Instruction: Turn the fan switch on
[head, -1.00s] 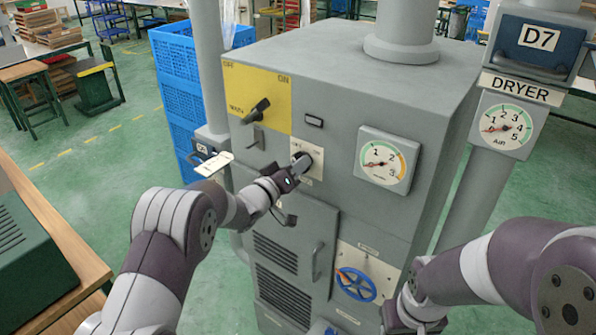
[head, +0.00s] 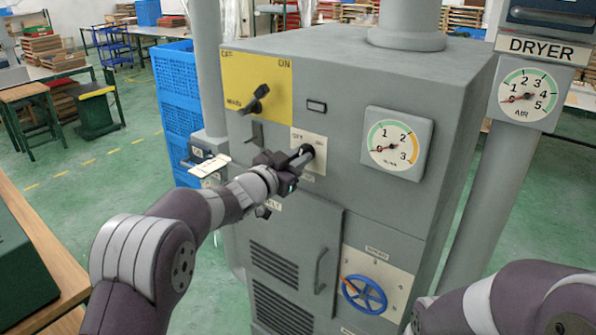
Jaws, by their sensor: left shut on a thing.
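The fan switch (head: 308,150) is a small dark rotary knob on a pale plate (head: 319,167) with OFF at its left and ON at its right, on the front of the grey dryer cabinet. My left gripper (head: 299,157) reaches it from the lower left and is shut on the knob. The fingers hide much of the knob, so I cannot tell which way it points. My right arm (head: 520,300) enters at the lower right; its gripper is out of the picture.
A larger black switch (head: 256,99) sits on a yellow panel (head: 278,106) above left. A round gauge (head: 397,145) is to the right, its needle near 0. A blue handwheel (head: 364,294) and a door handle (head: 320,270) are below. A pale tag (head: 209,166) hangs at left.

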